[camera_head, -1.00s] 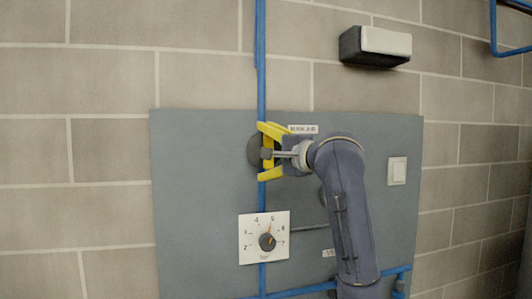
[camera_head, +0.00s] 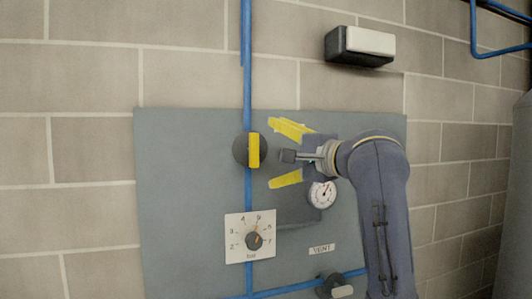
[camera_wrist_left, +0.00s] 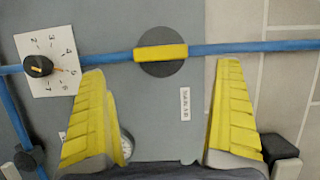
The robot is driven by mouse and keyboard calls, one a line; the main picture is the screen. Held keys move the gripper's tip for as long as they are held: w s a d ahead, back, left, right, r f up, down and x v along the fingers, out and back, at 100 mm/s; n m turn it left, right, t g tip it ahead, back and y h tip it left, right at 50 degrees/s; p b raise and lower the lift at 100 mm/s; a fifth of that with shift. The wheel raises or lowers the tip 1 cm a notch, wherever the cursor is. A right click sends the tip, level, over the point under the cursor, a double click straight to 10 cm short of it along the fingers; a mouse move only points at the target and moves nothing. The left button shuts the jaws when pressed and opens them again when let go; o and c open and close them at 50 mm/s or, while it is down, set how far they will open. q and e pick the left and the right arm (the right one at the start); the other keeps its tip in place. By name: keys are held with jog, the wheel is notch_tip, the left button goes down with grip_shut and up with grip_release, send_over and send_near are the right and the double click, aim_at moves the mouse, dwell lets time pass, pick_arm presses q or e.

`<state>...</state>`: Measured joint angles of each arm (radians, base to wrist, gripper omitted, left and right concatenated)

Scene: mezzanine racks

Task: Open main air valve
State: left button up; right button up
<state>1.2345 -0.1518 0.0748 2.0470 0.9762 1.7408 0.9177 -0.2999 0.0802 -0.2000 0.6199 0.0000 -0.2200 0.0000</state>
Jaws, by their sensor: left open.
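The main air valve is a round dark disc with a yellow bar handle (camera_head: 253,150) on the blue vertical pipe. The handle stands upright, in line with the pipe. In the left wrist view the handle (camera_wrist_left: 161,53) also lies along the pipe. My left gripper (camera_head: 280,153) is open and empty, just right of the valve and apart from it. In the left wrist view its yellow fingers (camera_wrist_left: 160,90) are spread wide, with the valve ahead between them. A label, seemingly MAIN AIR (camera_wrist_left: 186,104), shows in the wrist view. My right gripper is not in view.
A regulator dial (camera_head: 252,238) marked in bar sits below the valve on the grey panel (camera_head: 185,190). A round gauge (camera_head: 322,193) is partly hidden by my gripper. A VENT label (camera_head: 321,249) and dark vent valve (camera_head: 334,287) are lower. A black-and-white box (camera_head: 359,46) is above.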

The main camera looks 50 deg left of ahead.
pick_arm(q)
jog(key=shift+d, duration=1)
